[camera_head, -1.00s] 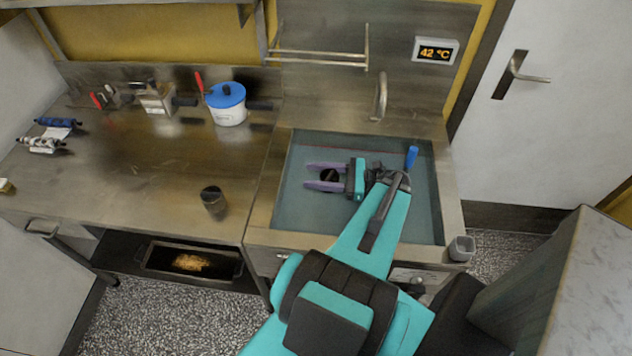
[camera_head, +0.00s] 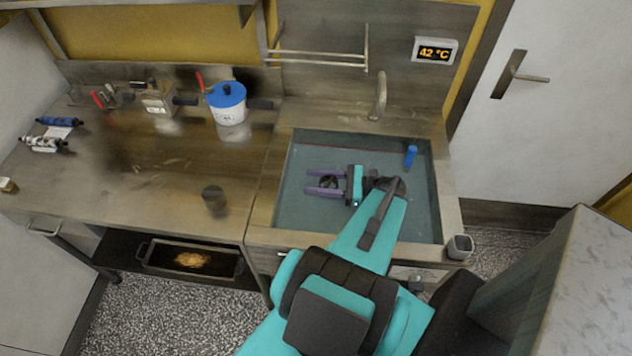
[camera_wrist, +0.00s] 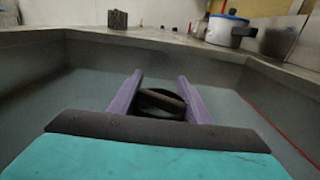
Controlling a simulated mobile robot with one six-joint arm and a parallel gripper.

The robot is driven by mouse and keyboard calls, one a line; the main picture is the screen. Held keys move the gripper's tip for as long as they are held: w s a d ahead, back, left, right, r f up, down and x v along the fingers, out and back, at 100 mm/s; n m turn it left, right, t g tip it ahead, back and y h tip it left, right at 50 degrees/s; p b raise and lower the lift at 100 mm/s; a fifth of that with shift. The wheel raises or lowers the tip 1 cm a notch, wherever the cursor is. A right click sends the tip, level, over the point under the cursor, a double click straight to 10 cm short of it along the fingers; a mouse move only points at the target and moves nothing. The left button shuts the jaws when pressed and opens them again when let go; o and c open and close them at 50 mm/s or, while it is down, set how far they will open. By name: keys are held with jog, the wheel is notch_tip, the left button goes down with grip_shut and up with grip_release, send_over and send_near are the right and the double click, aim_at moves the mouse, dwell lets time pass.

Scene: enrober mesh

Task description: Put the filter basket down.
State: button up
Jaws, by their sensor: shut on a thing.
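My gripper (camera_head: 322,183) is inside the sink (camera_head: 300,215), its purple fingers pointing left. It is shut on a dark round thing with a bar across it, which I take to be the filter basket (camera_head: 329,182). In the wrist view the basket (camera_wrist: 160,101) sits between the two fingers (camera_wrist: 160,97) and looks tilted. Its underside is hidden, and I cannot tell whether it touches the sink floor or any water.
A dark mesh-like cup (camera_head: 214,198) stands on the counter left of the sink. A white pot with a blue lid (camera_head: 228,103) is farther back. A blue-handled thing (camera_head: 411,157) stands in the sink's back right. A small grey cup (camera_head: 460,247) is at the front right corner.

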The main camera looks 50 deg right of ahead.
aim_at(336, 183)
jog(key=shift+f+b, duration=0.55)
jog(key=shift+b, duration=0.65)
jog(key=o, duration=1.1)
jog(key=shift+r+p, duration=0.75)
jog(key=shift+p, duration=0.9)
jog(key=shift+s+d+f+b, duration=0.15)
jog(key=shift+s+f+b, duration=0.05)
jog(key=shift+b, duration=0.2)
jog(key=shift+s+d+b, duration=0.35)
jog(key=shift+s, duration=0.2)
jog(key=b+v, duration=0.2)
jog(key=v, duration=0.2)
jog(key=shift+s+d, duration=0.15)
jog(key=shift+s, duration=0.1)
jog(key=shift+s+d+r+b, duration=0.1)
jog(key=shift+s+d+b, duration=0.2)
jog(key=shift+s, duration=0.2)
